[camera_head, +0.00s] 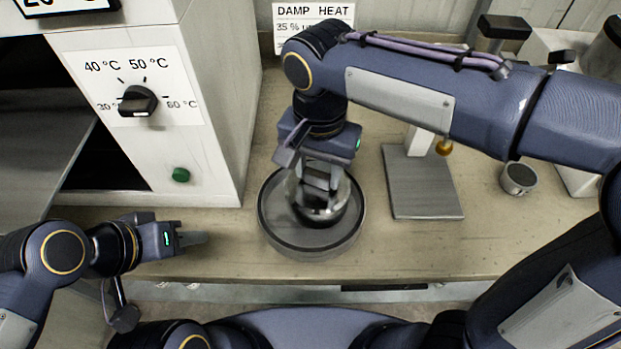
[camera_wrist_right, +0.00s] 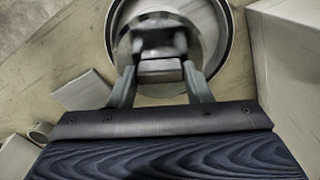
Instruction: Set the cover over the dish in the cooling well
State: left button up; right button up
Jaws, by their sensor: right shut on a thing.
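The cooling well (camera_head: 268,232) is a round, shallow grey pan with a dark rim on the bench, in the middle of the head view; its rim also shows in the right wrist view (camera_wrist_right: 236,50). My right gripper (camera_head: 320,188) points down over it, shut on the knob (camera_wrist_right: 160,70) of the shiny round cover (camera_head: 338,206). The cover is over the well's middle; I cannot tell whether it touches anything beneath. The dish is hidden or cannot be told apart under the cover. My left gripper (camera_head: 203,238) is left of the well, apart from it, its finger gap unclear.
A white oven cabinet (camera_head: 215,100) with a dial and green button stands at the left. A grey plate with a stand (camera_head: 425,185) and a small metal cup (camera_head: 518,178) are to the right. Bare bench (camera_head: 420,245) lies right of the well.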

aim_at(311, 182)
jog(key=shift+w+a+f, duration=0.35)
jog(key=shift+a+f, duration=0.05)
jog(key=shift+f, duration=0.15)
jog(key=shift+w+a+f, duration=0.1)
jog(key=shift+f, duration=0.85)
jog(key=shift+w+a+f, duration=0.1)
jog(key=shift+f, duration=0.8)
jog(key=shift+f+b, duration=0.15)
jog(key=shift+b, duration=0.15)
jog(key=o, duration=1.3)
jog(key=shift+o, duration=0.2)
